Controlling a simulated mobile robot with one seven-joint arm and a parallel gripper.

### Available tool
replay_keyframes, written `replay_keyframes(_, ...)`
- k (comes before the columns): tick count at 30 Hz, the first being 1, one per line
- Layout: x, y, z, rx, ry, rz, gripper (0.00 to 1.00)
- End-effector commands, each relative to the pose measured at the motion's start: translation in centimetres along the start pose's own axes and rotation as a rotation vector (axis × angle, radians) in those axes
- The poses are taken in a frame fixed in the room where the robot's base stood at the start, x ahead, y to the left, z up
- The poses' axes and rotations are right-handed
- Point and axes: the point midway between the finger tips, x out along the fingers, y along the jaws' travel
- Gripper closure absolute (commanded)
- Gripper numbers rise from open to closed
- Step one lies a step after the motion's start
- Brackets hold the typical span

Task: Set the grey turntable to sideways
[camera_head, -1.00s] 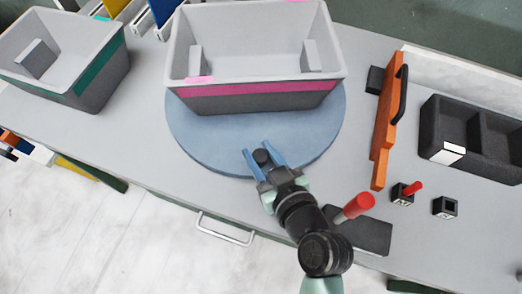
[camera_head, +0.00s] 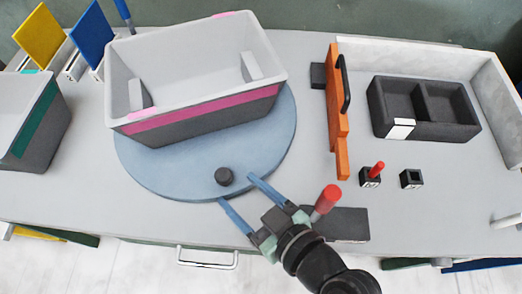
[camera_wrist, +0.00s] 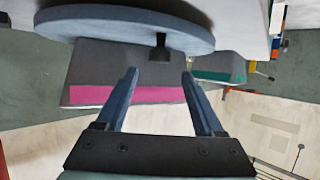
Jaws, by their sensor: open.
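The turntable (camera_head: 165,178) is a round blue-grey disc on the bench, with a short dark knob (camera_head: 224,176) near its front edge. A grey bin (camera_head: 200,110) with a pink stripe stands on it, slanted in the head view. My gripper (camera_head: 236,189) is open and empty at the disc's front edge, the knob just beyond its fingertips. In the wrist view the disc's edge (camera_wrist: 110,22) runs across the top, and the knob (camera_wrist: 160,48) shows beyond and between the two blue fingers (camera_wrist: 158,78). No contact with the knob is visible.
A red handle (camera_head: 327,199) stands by a dark pad (camera_head: 347,225) close right of my gripper. An orange bar (camera_head: 335,115) and a black two-part tray (camera_head: 425,110) lie farther right. Another bin (camera_head: 35,125) with a green stripe stands at the left.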

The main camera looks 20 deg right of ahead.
Motion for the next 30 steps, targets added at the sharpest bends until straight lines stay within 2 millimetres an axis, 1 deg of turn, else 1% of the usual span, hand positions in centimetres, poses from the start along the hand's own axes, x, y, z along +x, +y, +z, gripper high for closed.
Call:
replay_keyframes(1, -1.1, 0.0, 0.3, 0.0, -0.004, 0.003, 0.3)
replay_keyframes(3, -2.4, 0.0, 0.2, 0.0, -0.004, 0.002, 0.3)
replay_keyframes(6, -3.9, 0.0, 0.2, 0.0, -0.002, 0.002, 0.3)
replay_keyframes(9, -4.9, 0.0, 0.1, 0.0, -0.002, 0.001, 0.3)
replay_keyframes(13, -5.5, -0.1, 0.0, 0.0, -0.001, -0.001, 0.3)
replay_keyframes(20, -5.5, -0.1, 0.0, -0.001, 0.0, -0.001, 0.3)
replay_keyframes(21, -5.5, -0.1, 0.0, -0.001, 0.0, -0.001, 0.34)
replay_keyframes(23, -5.5, 0.0, 0.0, 0.0, 0.0, -0.001, 0.44)
replay_keyframes(24, -5.5, 0.0, 0.0, 0.0, 0.0, -0.001, 0.52)
replay_keyframes(28, -5.4, 0.0, 0.0, -0.001, 0.0, -0.001, 0.75)
replay_keyframes(30, -5.0, 0.0, 0.0, -0.005, -0.005, -0.001, 0.88)
